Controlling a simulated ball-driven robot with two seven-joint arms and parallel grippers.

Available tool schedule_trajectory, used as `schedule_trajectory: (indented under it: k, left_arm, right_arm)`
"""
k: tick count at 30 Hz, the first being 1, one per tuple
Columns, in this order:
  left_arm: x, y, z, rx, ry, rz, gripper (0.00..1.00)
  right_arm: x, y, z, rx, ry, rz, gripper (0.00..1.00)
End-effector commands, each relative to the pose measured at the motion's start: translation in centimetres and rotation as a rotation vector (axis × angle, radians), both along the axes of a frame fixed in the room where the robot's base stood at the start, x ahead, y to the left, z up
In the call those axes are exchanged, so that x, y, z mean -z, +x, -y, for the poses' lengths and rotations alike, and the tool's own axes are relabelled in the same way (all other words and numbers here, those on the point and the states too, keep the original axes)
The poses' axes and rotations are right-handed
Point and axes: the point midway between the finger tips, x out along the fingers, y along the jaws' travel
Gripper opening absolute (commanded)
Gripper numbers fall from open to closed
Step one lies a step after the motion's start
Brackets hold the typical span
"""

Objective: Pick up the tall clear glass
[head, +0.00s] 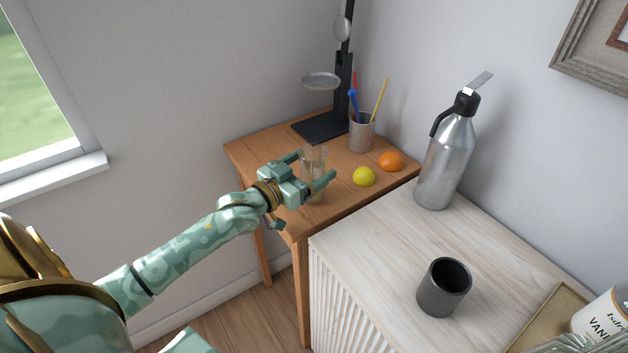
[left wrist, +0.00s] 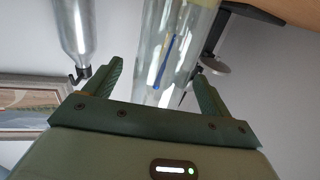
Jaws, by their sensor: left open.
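The tall clear glass (head: 315,158) stands upright on the small wooden table (head: 262,140). My left gripper (head: 314,170) is at the glass, with one finger on each side of it in the head view. The jaws are open. In the left wrist view the glass (left wrist: 172,50) rises between the two open fingers (left wrist: 158,85), and the pens' blue shaft shows through it. I cannot tell whether either finger touches the glass. The glass's lower part is partly hidden by the gripper in the head view.
A lime (head: 364,176) and an orange (head: 391,161) lie just right of the glass. Behind are a pen cup (head: 361,133) and a black stand (head: 322,127). A steel bottle (head: 446,160) and a dark cup (head: 443,287) stand on the pale cabinet (head: 365,245).

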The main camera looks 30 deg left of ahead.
Motion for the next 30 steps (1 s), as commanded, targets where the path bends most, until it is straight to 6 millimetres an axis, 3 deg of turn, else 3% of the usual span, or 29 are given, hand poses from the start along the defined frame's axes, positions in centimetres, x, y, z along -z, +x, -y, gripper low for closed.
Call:
schedule_trajectory:
  k: [3, 10, 17, 30]
  left_arm:
    - [0.15, 1.24, 0.24, 0.0, 0.0, -0.001, 0.83]
    - [0.04, 1.38, 0.27, 0.0, 0.0, -0.002, 0.83]
    - [0.05, 1.37, 0.26, 0.0, 0.001, -0.002, 0.24]
    - [-0.51, 1.36, 0.26, 0.001, 0.001, 0.001, 0.24]
  right_arm:
    - [0.42, -0.13, 0.02, 0.0, 0.0, -0.003, 0.0]
    - [0.35, -0.13, 0.04, 0.0, -0.001, -0.003, 0.0]
    - [0.35, -0.16, 0.17, -0.001, -0.002, -0.003, 0.0]
    - [0.12, -0.14, 0.27, -0.001, -0.004, -0.003, 0.0]
